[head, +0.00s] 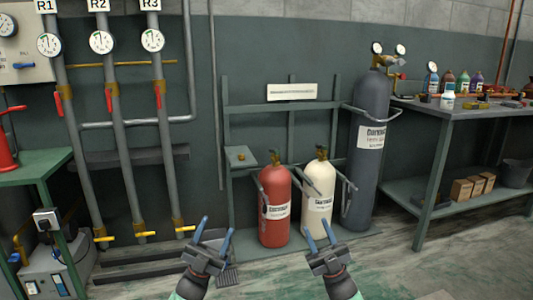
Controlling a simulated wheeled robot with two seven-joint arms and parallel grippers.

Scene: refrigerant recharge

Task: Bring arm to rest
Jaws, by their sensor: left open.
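My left gripper (218,224) is in the lower middle of the head view. Its two blue fingers are spread with nothing between them. My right gripper (317,224) is to its right, with its blue fingers also apart and nothing seen between them. Both point forward and up. The red cylinder (274,212) and the cream cylinder (319,195) stand upright in the rack beyond the grippers.
A tall grey cylinder (370,170) with gauges stands at the rack's right. A workbench (480,113) with bottles is at the right. Pipes with gauges (101,41) line the left wall, and a green table (38,164) is at the left. Floor (400,268) at lower right is clear.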

